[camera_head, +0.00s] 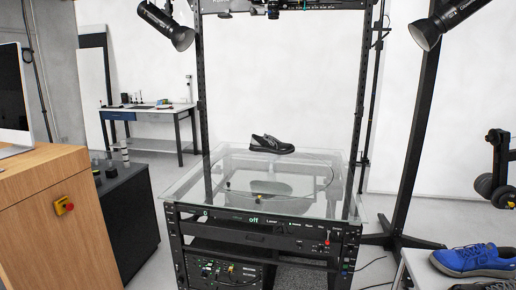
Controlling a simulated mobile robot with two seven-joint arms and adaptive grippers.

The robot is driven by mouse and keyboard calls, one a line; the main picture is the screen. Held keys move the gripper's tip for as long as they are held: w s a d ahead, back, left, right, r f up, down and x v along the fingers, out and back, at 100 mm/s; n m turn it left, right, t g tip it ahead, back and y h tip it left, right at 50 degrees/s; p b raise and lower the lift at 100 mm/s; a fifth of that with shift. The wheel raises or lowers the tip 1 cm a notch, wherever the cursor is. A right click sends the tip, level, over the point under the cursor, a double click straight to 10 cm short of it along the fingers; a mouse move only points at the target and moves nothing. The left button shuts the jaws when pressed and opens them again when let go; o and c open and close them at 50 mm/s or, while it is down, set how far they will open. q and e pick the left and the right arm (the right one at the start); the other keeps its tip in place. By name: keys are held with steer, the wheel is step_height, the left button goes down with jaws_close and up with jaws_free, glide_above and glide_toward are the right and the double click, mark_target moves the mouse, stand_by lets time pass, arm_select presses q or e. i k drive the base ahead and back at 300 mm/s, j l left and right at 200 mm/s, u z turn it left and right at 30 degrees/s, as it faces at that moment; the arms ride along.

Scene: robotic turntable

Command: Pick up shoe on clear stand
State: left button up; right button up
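A black shoe (271,145) with a dark sole sits on the clear glass top (315,166) of the turntable stand, near the middle of the camera_head view. The shoe appears upright, with its toe pointing right. Neither of my grippers can be made out in this view.
A wooden cabinet (60,225) with a red-and-yellow button stands at left, beside a dark cabinet (128,205). A blue shoe (476,261) lies on a white table at lower right. Black uprights and lamps (165,25) surround the stand. A black device (496,172) is at the right edge.

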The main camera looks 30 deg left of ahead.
mark_target(268, 144)
steer(key=u, duration=0.85)
steer(key=i, duration=0.1)
steer(key=u, duration=0.05)
